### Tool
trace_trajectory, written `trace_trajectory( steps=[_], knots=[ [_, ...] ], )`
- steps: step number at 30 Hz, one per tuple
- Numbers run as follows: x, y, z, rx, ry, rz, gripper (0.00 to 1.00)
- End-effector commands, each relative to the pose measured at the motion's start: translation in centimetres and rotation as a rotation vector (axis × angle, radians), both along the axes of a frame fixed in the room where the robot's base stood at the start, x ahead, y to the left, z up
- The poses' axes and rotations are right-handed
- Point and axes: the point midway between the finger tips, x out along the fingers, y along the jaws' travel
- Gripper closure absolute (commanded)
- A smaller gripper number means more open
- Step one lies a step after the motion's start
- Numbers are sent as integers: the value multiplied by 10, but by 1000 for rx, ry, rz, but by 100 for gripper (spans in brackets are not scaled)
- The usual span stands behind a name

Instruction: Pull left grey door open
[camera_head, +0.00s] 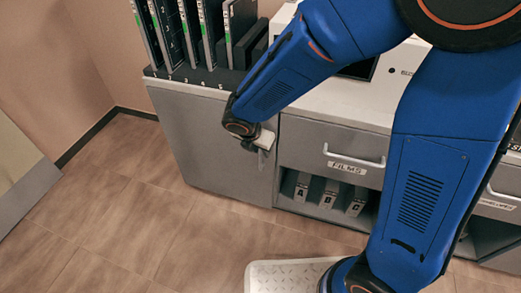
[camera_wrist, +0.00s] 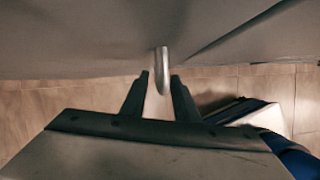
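The left grey door (camera_head: 195,140) is a flat grey panel at the left end of the cabinet and looks shut, flush with the front. Its slim metal handle (camera_wrist: 162,62) stands out from the panel in the wrist view. My gripper (camera_head: 262,148) is at the door's right side, by the seam to the drawers, and hides much of the handle in the head view. In the wrist view my gripper (camera_wrist: 160,80) has its two fingers apart, one on each side of the handle's end. A gap shows between each finger and the handle.
A drawer labelled FILMS (camera_head: 335,150) with a white bar handle is right of the door. Below it, an open shelf holds binders A, B and C (camera_head: 328,192). Binders (camera_head: 205,35) stand on top. Tiled floor (camera_head: 120,200) is clear before the door; a pale panel (camera_head: 20,180) stands far left.

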Motion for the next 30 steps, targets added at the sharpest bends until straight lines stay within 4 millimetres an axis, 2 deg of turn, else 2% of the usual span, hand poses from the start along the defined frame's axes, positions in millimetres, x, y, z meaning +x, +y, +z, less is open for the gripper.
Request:
trace_trajectory(
  steps=[8, 12, 23, 30],
  knots=[
    [0, 0, -1, 0, 0, 0, 72],
    [0, 0, -1, 0, 0, 0, 100],
    [-5, 3, -1, 0, 1, -10, 100],
    [-32, 18, -1, 1, 1, -71, 100]
  ],
)
